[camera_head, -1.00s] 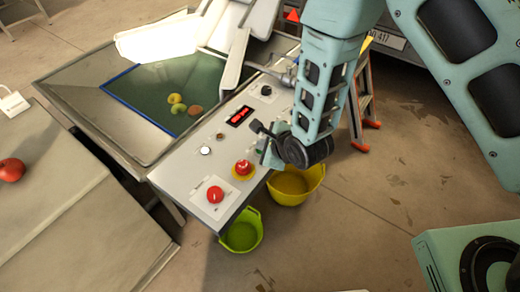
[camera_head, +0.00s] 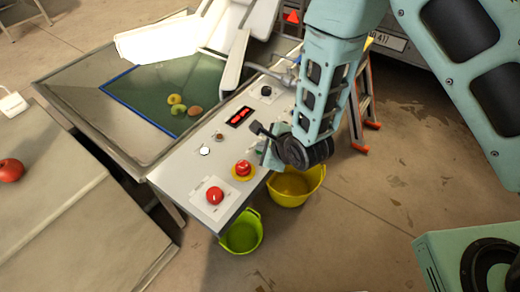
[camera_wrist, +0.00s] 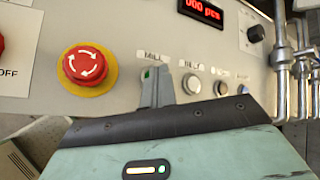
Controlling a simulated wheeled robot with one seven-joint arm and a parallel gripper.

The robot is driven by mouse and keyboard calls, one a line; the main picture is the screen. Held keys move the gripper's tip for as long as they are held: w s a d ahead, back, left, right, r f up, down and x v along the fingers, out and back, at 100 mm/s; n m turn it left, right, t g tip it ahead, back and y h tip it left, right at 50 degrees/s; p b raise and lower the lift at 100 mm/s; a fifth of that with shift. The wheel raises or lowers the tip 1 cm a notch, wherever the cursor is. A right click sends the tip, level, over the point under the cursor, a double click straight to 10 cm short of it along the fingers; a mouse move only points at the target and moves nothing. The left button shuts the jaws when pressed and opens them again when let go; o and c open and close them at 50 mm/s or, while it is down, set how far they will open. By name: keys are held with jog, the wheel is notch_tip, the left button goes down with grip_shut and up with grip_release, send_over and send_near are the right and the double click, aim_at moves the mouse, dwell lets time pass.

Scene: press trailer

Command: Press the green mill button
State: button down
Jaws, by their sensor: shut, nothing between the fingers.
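The control panel (camera_head: 190,180) is a pale slanted board. In the wrist view a small green patch, likely the green mill button (camera_wrist: 147,73), shows just below a "MILL" label. My gripper (camera_wrist: 158,88) is shut and empty, its grey fingertips right at this patch and covering most of that spot. I cannot tell whether they touch or press it. In the head view my gripper's dark wrist hangs over the panel's right edge, and its fingertips are hard to make out.
A red emergency stop (camera_wrist: 85,67) on a yellow ring sits left of my fingers. A metal button (camera_wrist: 191,84) is close on their right. The panel has a red display (camera_head: 239,117) and a red knob (camera_head: 214,195). Metal pipes (camera_wrist: 283,60) stand at the right. Buckets (camera_head: 296,186) stand below.

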jog(key=shift+r+p, duration=0.3)
jog(key=shift+r, duration=0.35)
notch_tip(320, 180, up, 5)
jog(key=p, duration=0.3)
dwell(0.9)
jog(key=s+d+r+n+g+h, duration=0.15)
jog(key=s+r+n+g, duration=0.25)
jog(key=s+r+n, duration=0.7)
jog(key=s+d+r+n+g+h, duration=0.3)
jog(key=s+d+r+n, duration=0.6)
jog(key=n, duration=0.8)
jog(key=s, duration=0.3)
jog(key=shift+s+d+r+g, duration=0.2)
jog(key=shift+d+r+g, duration=0.1)
jog(key=shift+d, duration=0.05)
